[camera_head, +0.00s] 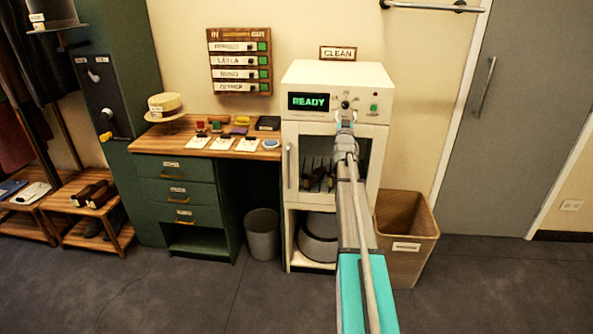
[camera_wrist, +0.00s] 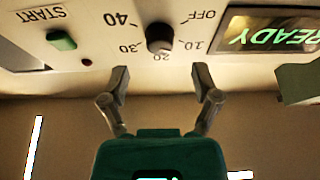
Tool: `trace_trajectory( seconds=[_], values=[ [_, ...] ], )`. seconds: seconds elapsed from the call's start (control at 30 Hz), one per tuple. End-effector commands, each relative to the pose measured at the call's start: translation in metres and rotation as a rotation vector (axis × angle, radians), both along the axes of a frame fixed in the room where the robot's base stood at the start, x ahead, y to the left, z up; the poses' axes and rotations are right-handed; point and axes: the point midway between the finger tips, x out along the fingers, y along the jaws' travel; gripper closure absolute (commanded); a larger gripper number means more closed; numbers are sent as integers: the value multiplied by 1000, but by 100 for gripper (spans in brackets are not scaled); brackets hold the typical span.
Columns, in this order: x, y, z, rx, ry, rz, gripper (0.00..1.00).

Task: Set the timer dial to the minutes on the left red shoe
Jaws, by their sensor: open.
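The timer dial (camera_head: 346,104) is a small black knob on the top panel of the white cabinet (camera_head: 300,130). In the wrist view the dial (camera_wrist: 159,38) appears inverted among the marks OFF, 10, 20, 30 and 40. I cannot tell which mark it points to. My gripper (camera_wrist: 161,79) is open and empty, its fingertips spread to either side, just short of the dial. In the head view a pair of dark reddish-brown shoes (camera_head: 93,194) is on the low rack at left. I cannot read any minutes on them.
The green READY display (camera_head: 308,101) and green START button (camera_wrist: 62,40) flank the dial. A cardboard bin (camera_head: 408,240) stands right of the cabinet. A wooden-topped desk (camera_head: 180,142) with cards and a straw hat (camera_head: 165,103) is to the left. The floor in front is clear.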

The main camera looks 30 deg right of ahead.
Motion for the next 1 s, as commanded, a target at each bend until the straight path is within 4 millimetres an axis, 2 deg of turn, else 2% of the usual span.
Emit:
trace_trajectory(
  seconds=[0.03,0.67,1.0],
  values=[
    [-9,6,-6,0,0,0,20],
    [-76,52,-40,1,-1,0,20],
    [-61,93,-53,78,133,67,20]
  ],
)
